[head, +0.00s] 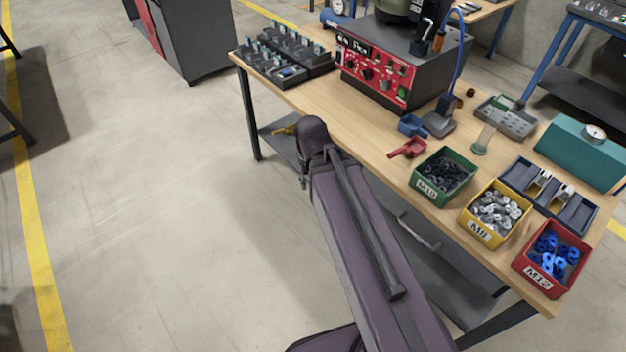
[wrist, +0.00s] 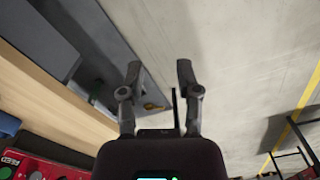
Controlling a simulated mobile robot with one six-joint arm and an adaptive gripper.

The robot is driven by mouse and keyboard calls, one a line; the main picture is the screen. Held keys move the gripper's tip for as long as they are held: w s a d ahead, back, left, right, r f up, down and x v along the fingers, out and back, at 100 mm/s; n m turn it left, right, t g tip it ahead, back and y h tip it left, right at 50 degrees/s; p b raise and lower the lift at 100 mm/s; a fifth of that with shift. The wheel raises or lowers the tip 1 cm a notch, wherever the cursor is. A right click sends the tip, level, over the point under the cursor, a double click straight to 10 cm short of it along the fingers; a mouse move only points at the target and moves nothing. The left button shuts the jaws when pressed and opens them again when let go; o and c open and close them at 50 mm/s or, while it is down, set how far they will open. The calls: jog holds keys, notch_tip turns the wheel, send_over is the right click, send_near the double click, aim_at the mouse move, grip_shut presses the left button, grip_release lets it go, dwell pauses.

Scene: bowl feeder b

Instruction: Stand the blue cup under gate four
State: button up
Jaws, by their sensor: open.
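A small blue container (head: 411,125), which looks like the blue cup, stands on the wooden table beside a grey stand foot, behind a red scoop. Gate four cannot be picked out; no gate numbers are readable. A dark unit with several stations (head: 286,52) sits at the table's far left end. My gripper (wrist: 158,75) is open and empty in the wrist view, with the floor and the table's side beyond its fingers. In the head view my arm reaches up beside the table's front edge, and my gripper cannot be made out there.
The red control box (head: 385,70) stands at the table's back. The red scoop (head: 408,148), green bin (head: 420,183), yellow bin (head: 470,232) and red bin (head: 525,262) line the front. A grey tray (head: 507,118) and teal box (head: 575,150) lie right.

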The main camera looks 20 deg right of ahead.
jog(key=w+d+r+m+t+h, duration=0.1)
jog(key=w+d+m+h, duration=0.3)
jog(key=w+d, duration=0.5)
jog(key=w+d+r+m+t+h, duration=0.2)
jog(key=w+d+m, duration=0.7)
jog(key=d, duration=1.3)
notch_tip(320, 180, up, 3)
jog(key=h, duration=0.2)
jog(key=shift+w+d+f+m+t+h, duration=0.2)
jog(key=shift+d+m+t+h, duration=0.1)
jog(key=shift+h, duration=0.1)
jog(key=b, duration=0.6)
send_near(410, 125)
jog(key=shift+w+a+r, duration=0.6)
jog(key=shift+w+r, duration=0.15)
jog(key=shift+w, duration=0.15)
jog(key=shift+w+d+f, duration=0.2)
jog(key=shift+d+f, duration=0.2)
jog(key=shift+d, duration=0.15)
jog(key=shift+d+f+b, duration=0.1)
jog(key=shift+f+b, duration=0.05)
jog(key=shift+b, duration=0.15)
jog(key=shift+b+x, duration=1.65)
jog(key=shift+x, duration=0.8)
